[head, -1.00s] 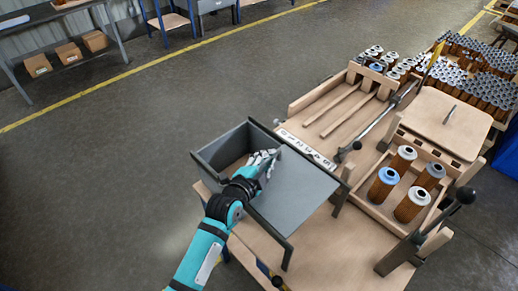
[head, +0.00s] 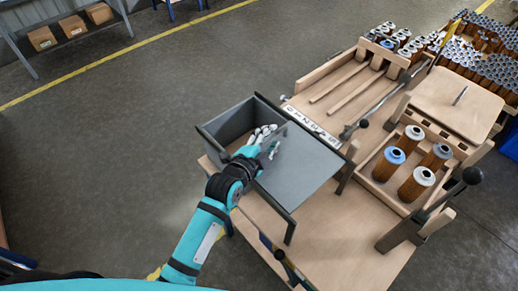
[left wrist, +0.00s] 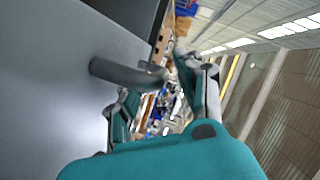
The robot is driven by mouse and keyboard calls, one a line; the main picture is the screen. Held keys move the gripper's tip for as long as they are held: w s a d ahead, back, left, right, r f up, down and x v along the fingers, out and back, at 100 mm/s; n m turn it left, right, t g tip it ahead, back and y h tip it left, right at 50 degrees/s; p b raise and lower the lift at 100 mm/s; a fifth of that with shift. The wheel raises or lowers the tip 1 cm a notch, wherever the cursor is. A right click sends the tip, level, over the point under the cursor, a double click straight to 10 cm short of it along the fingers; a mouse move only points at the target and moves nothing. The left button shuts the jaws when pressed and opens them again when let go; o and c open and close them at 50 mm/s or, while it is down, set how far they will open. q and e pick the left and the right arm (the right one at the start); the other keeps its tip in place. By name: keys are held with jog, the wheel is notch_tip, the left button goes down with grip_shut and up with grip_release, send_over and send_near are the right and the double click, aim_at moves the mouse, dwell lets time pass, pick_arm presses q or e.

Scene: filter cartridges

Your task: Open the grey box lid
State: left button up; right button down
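The grey box (head: 222,128) stands on the left part of the wooden bench. Its flat grey lid (head: 305,170) lies to the right, and the left part of the box is uncovered, showing its dark inside. My left gripper (head: 268,138) is over the lid's left part, beside its small handle. In the left wrist view the handle (left wrist: 125,73) sticks out from the lid surface (left wrist: 60,100) close to the fingers. The fingers (left wrist: 160,105) are apart with background showing between them. The far finger is partly hidden behind the handle. My right gripper is not in view.
A wooden tray with several filter cartridges (head: 410,155) stands at the right. Black-knobbed levers (head: 472,176) rise near it. A wooden rack (head: 350,90) is behind the box, and many cartridges (head: 480,60) stand at the back right. Floor left of the bench is clear.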

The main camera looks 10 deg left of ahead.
pick_arm(q)
jog(key=v, duration=1)
